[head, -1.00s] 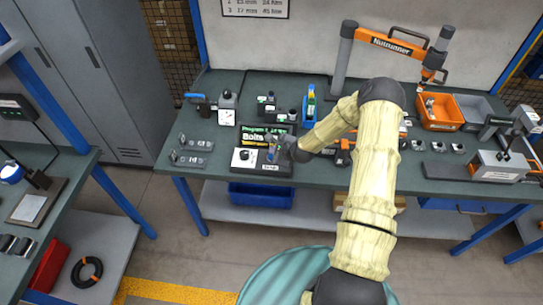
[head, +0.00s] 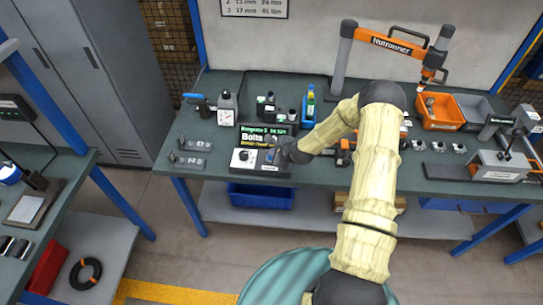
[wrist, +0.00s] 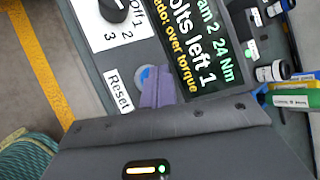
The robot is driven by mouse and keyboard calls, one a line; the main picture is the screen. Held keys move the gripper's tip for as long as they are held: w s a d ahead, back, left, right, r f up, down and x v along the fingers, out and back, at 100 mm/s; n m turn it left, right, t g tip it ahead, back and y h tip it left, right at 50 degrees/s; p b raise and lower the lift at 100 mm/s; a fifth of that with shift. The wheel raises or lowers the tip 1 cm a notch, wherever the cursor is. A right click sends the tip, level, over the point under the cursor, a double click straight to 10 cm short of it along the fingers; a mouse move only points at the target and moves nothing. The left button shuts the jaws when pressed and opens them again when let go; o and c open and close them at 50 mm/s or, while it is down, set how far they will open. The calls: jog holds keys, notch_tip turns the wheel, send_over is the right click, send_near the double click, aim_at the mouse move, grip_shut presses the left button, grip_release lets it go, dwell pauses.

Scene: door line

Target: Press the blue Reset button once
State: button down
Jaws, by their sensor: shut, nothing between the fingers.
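The blue Reset button (wrist: 144,73) shows in the wrist view beside its white "Reset" label (wrist: 119,91). Part of it is hidden behind my fingers. My gripper (wrist: 157,82) is shut and empty, its fingertips at the button's edge in the picture. I cannot tell whether they touch it. In the head view my gripper (head: 272,156) is over the right part of the control box (head: 243,157), and the button is not clear there. The box's screen (wrist: 190,45) reads "Bolts left 1" and "over torque" in the wrist view.
A black selector knob (wrist: 113,8) marked 1, 2, 3 is beside the button. Bottles (head: 309,104) stand behind the box. The Nutrunner arm (head: 390,43) and an orange bin (head: 438,110) are to the right. The bench's front left (head: 197,160) holds small fixtures.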

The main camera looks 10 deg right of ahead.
jog(key=shift+f, duration=0.3)
dwell(0.5)
jog(key=shift+r, duration=0.15)
jog(key=shift+r+p, duration=0.4)
jog(key=shift+r, duration=0.4)
jog(key=shift+r+p, duration=1.65)
jog(key=shift+r, duration=0.9)
jog(key=shift+s, duration=0.1)
